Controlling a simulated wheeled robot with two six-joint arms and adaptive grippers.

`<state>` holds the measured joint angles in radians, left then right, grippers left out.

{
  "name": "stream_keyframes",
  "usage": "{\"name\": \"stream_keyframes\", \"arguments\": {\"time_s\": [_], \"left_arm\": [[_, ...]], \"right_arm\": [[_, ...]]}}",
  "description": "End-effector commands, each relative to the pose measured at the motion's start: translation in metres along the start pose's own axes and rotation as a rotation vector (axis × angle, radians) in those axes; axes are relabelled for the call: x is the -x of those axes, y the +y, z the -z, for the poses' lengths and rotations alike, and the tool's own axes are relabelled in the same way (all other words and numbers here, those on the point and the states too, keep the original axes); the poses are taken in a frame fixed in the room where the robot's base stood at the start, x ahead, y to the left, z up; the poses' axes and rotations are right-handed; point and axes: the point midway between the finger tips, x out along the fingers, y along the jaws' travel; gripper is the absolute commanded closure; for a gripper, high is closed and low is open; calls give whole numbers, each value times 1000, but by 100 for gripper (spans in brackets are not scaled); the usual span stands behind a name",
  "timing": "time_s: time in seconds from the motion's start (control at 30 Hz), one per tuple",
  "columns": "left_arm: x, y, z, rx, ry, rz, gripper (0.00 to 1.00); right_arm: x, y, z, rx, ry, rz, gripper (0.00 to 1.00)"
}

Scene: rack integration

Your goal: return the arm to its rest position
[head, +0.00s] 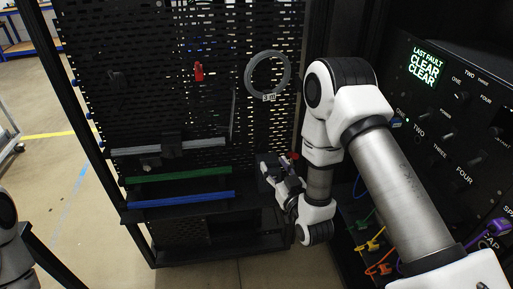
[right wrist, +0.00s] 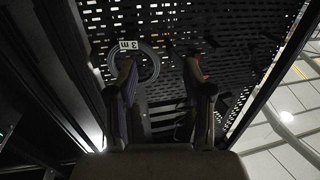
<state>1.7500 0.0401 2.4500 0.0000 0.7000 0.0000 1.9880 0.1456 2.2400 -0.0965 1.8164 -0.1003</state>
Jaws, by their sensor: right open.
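My right arm comes in from the lower right in the head view, bends at a high white elbow and drops to the wrist. My right gripper (head: 274,174) is in front of the lower right part of the perforated panel (head: 170,80). In the right wrist view the two dark fingers of the gripper (right wrist: 158,75) stand apart with nothing held between them. The panel shows beyond them. At the left edge of the head view only a white and black part of my left arm (head: 10,245) shows; its gripper is out of the frame.
A grey cable coil (head: 268,72) tagged "3 m" and a red item (head: 198,72) hang on the panel. Grey, green (head: 178,176) and blue (head: 180,200) bars lie below. A control panel (head: 450,110) with knobs stands close to the right of my arm; coloured cables (head: 378,243) hang below it.

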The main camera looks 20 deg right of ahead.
Motion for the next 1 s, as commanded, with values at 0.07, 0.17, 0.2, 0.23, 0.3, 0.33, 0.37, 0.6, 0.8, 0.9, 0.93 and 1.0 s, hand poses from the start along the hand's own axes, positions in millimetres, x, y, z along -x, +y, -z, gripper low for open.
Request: {"name": "stream_keyframes", "arguments": {"time_s": [0.07, 0.17, 0.2, 0.23, 0.3, 0.33, 0.37, 0.6, 0.8, 0.9, 0.93, 1.0], "left_arm": [[0, 0, 0, 0, 0, 0, 60], [-2, 0, 0, 0, 0, 0, 60], [-4, 0, 0, 0, 0, 0, 60], [-7, 0, 0, 0, 0, 0, 60], [-14, 0, 0, 0, 0, 0, 60], [-16, 0, 0, 0, 0, 0, 60], [-18, 0, 0, 0, 0, 0, 60], [-28, 0, 0, 0, 0, 0, 60], [-27, 0, 0, 0, 0, 0, 60], [-27, 0, 0, 0, 0, 0, 60], [-27, 0, 0, 0, 0, 0, 60], [-27, 0, 0, 0, 0, 0, 60]], "right_arm": [[0, 0, 0, 0, 0, 0, 49], [2, 0, -6, 0, -8, 1, 49], [4, -2, -15, 2, -21, 4, 49], [7, -4, -26, 5, -38, 9, 49], [23, -11, -60, 12, -109, 25, 49], [32, -14, -77, 16, -163, 32, 49], [43, -17, -97, 19, -233, 39, 49], [191, -30, -246, 17, -1007, 68, 49], [301, -26, -269, -9, -1498, 30, 49], [315, -26, -269, -17, -1567, 21, 49], [316, -26, -269, -19, -1573, 19, 49], [316, -26, -269, -20, -1572, 18, 49]]}}
